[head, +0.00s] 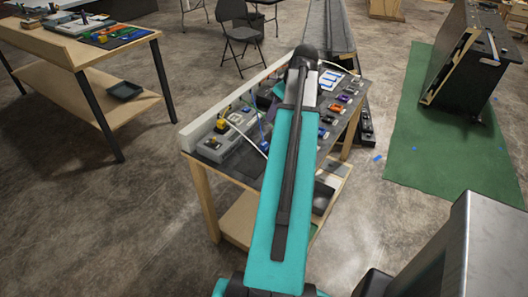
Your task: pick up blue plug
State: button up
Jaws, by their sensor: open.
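No blue plug can be made out with certainty. A thin blue cable (261,128) shows beside the grey console (232,140) on the dark-topped workbench (243,171), just left of my arm, and its end is hidden or too small to tell. A yellow plug (222,126) sits on the console. My teal arm reaches across the middle of the bench and covers part of its top. My gripper is not visible; the arm hides that area.
Several small coloured parts, including an orange one (342,98), lie on the bench's right side. White cables cross the bench, and a pale rail (240,101) runs along its back left edge. Another workbench (75,52) stands at left. A folding chair (238,38) stands behind.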

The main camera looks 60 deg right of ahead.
jog(key=b, duration=0.5)
send_near(265, 144)
jog(key=v, duration=0.3)
jog(key=shift+d+r, duration=0.2)
jog(key=shift+w, duration=0.1)
jog(key=shift+p+x, duration=0.45)
jog(key=shift+x, duration=3.85)
jog(key=shift+f, duration=0.1)
jog(key=shift+p+x, duration=0.8)
jog(key=shift+x, duration=1.65)
jog(key=shift+a, duration=0.1)
jog(key=shift+c, duration=0.4)
jog(key=c, duration=1.1)
